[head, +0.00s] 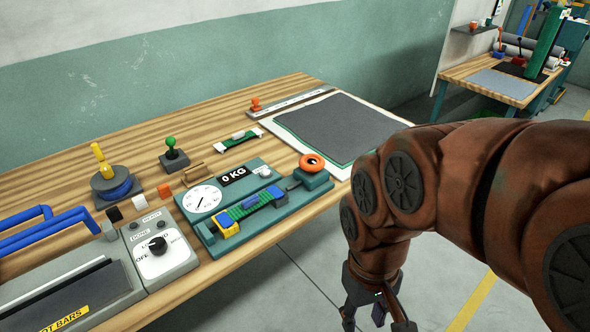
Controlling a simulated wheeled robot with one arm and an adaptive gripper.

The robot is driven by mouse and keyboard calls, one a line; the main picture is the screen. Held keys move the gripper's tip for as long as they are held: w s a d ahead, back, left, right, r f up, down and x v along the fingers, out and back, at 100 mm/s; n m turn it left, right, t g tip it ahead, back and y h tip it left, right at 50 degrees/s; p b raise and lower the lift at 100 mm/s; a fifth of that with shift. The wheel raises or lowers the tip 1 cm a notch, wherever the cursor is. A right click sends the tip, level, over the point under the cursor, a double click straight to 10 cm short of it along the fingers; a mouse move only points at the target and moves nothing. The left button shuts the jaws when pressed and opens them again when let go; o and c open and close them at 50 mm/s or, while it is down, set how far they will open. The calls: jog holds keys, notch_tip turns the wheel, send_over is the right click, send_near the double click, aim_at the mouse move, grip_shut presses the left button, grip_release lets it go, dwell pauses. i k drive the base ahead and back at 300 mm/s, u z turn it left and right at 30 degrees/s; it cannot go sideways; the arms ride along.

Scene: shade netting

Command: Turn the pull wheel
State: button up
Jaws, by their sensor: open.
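The likely pull wheel is an orange round wheel (312,162) with a dark centre. It sits on a teal block at the right end of the teal pull tester (264,222), near the table's front edge. The tester carries a white dial, a display reading "0 KG" and a green and blue strip by a yellow clamp. My gripper (376,318) is open, hanging low in front of the table and to the right of the tester. It is apart from the wheel, and its fingertips are partly cut off by the bottom edge.
A grey control box (160,258) with a black knob stands left of the tester, beside a bar sealer with blue handles (45,230). A dark sheet (335,125) lies at the far right.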

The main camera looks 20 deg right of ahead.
aim_at(311, 163)
jog(key=u, duration=0.85)
jog(key=k, duration=1.1)
jog(key=u, duration=1.15)
jog(key=i, duration=0.75)
jog(key=z, duration=0.6)
jog(key=i, duration=0.95)
jog(key=z, duration=1.4)
jog(key=i, duration=0.35)
jog(key=z, duration=0.25)
